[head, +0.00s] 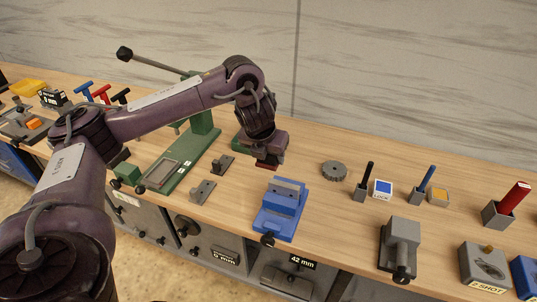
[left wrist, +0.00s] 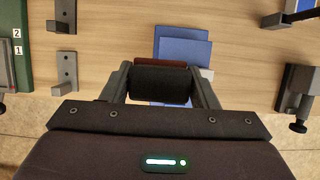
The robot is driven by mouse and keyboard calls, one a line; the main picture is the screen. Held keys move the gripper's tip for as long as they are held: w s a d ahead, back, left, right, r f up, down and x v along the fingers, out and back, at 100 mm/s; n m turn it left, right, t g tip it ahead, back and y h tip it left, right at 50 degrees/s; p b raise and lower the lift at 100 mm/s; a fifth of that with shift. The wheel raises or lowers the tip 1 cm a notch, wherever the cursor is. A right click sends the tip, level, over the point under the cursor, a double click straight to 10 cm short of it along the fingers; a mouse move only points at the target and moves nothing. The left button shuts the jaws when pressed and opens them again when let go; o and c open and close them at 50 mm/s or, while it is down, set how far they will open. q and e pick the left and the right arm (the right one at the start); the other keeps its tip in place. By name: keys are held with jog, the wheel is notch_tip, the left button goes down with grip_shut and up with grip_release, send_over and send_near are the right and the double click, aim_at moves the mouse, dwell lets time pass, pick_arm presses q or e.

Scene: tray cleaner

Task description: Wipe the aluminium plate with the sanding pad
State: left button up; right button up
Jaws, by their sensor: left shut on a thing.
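My left gripper (head: 268,163) is shut on a dark block with a reddish-brown edge, which looks like the sanding pad (left wrist: 160,82). In the head view the pad's dark red edge shows below the fingers, above the bench behind the blue fixture (head: 276,222). A grey metal piece (head: 286,188), perhaps the aluminium plate, sits in the top of that fixture. In the left wrist view the blue fixture (left wrist: 182,46) lies beyond and below the pad, and a pale edge (left wrist: 206,74) shows beside the pad. I cannot tell whether the pad touches anything. My right gripper is not in view.
A green press (head: 186,165) stands to the left, with grey brackets (head: 203,191) between it and the blue fixture.

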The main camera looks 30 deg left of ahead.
pick_arm(q)
notch_tip(320, 180, up, 2)
jog(key=shift+p, duration=0.65)
jog(key=shift+d, duration=0.1)
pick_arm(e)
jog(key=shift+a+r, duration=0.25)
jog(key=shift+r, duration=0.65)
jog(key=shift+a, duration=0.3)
